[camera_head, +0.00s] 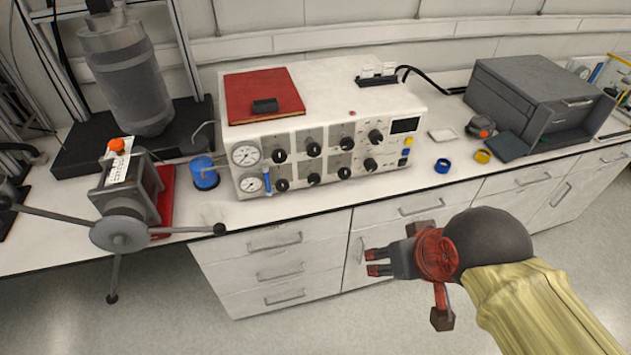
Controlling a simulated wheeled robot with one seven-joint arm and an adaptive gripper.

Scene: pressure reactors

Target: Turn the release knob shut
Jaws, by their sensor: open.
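A white control box (330,150) stands on the bench, with two round gauges and several black knobs (313,150) on its front. A grey press-like device (130,195) with long spoked handles and an orange knob (116,145) on top stands at the left. No knob carries a readable label, so I cannot tell which is the release knob or how far it is turned.
A grey cylindrical vessel (133,85) stands on a black base at the back left. A red book (264,97) lies on the control box. A dark grey drawer unit (535,95), a blue ring (442,166) and a yellow ring (482,156) are on the right. White drawers (275,265) form the bench front.

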